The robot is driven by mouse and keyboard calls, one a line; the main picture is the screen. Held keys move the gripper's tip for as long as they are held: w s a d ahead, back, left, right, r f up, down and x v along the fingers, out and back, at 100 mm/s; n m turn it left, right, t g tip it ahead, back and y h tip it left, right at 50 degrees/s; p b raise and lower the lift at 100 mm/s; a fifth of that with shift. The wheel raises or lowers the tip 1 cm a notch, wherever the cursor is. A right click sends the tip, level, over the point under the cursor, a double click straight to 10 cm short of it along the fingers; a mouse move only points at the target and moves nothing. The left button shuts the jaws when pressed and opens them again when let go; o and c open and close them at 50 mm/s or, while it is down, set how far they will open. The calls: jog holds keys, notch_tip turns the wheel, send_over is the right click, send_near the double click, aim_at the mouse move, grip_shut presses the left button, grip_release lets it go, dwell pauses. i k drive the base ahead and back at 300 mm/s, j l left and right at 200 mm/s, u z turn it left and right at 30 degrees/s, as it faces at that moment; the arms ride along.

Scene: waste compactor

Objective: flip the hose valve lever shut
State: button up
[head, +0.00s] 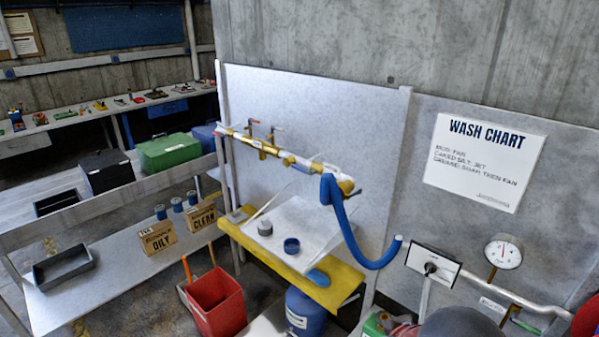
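A blue hose (352,240) hangs from the right end of a yellow-and-white pipe (285,157) and curves down to a white end at the right. A grey lever (425,296) hangs below a white plate (433,264) at the lower right. I cannot tell which of these is the hose valve lever, nor whether it is open. My gripper is not in view.
A pressure gauge (503,252) and a silver pipe (520,300) are at the right. A red bin (217,303) and blue drum (304,313) stand below. A dark rounded shape (460,325) fills the bottom right.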

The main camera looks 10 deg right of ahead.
aim_at(297, 167)
jog(key=k+j, duration=0.1)
jog(key=j, duration=0.2)
jog(key=j+z, duration=0.1)
jog(key=j, duration=0.2)
jog(key=j+z, duration=0.45)
jog(key=j, duration=0.95)
jog(key=i+j+z, duration=0.45)
jog(key=i+j, duration=0.4)
jog(key=i, duration=0.1)
